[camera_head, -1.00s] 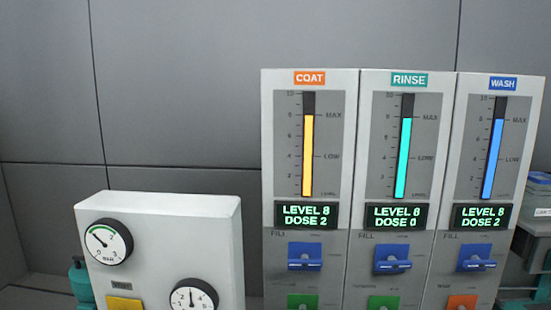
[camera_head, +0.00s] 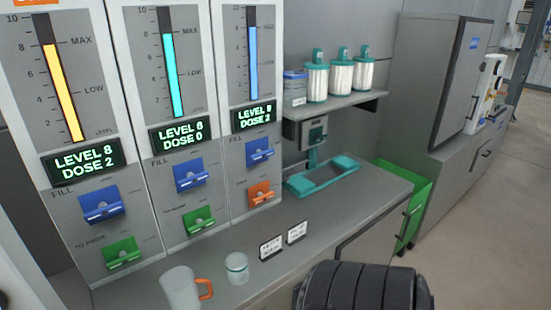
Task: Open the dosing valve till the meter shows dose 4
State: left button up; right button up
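Three tall meter panels stand at the left. The yellow-bar panel (camera_head: 22,95) reads LEVEL 8, DOSE 2 on its display (camera_head: 84,164). The teal-bar panel (camera_head: 140,70) reads LEVEL 8, DOSE 0 on its display (camera_head: 180,134). The blue-bar panel's display (camera_head: 254,116) seems to read LEVEL 8, DOSE 2. Each panel has a blue upper valve: left (camera_head: 102,205), middle (camera_head: 190,177), right (camera_head: 260,151). Below them are green valves on the left (camera_head: 123,252) and middle (camera_head: 199,220) panels, and an orange valve (camera_head: 261,192) on the right one. Neither gripper shows.
A teal tray (camera_head: 322,177) sits right of the panels, under a shelf (camera_head: 350,106) with canisters. Open floor lies at right.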

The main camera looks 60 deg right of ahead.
aim_at(261, 197)
jog(key=z, duration=2)
